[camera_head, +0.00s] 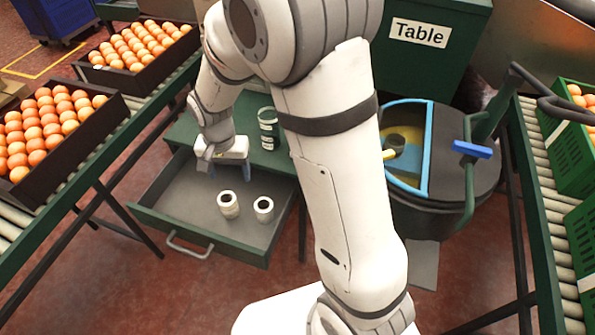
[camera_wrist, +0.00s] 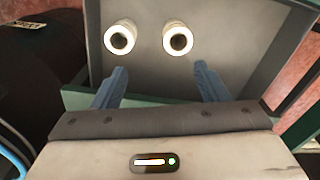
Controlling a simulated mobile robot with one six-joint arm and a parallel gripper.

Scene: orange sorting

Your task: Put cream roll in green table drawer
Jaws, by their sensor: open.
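The green table (camera_head: 185,132) has its grey drawer (camera_head: 168,200) pulled open. Two cream rolls stand upright in the drawer: a left one (camera_head: 228,205) and a right one (camera_head: 263,209), a little apart. Both also show in the wrist view, one at left (camera_wrist: 120,37) and one at right (camera_wrist: 178,39), with dark round holes facing up. My gripper (camera_head: 229,172) is over the back part of the drawer, near the table's front edge. Its blue fingers (camera_wrist: 159,80) are apart with nothing between them, and the rolls lie beyond the fingertips.
A clear jar with a label (camera_head: 268,130) stands on the table. Trays of oranges (camera_head: 60,125) sit on a left conveyor. A round dark bin (camera_head: 450,190) with blue trim stands at right, beside another conveyor (camera_head: 535,170) with green crates. The drawer's front handle (camera_head: 190,250) juts out.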

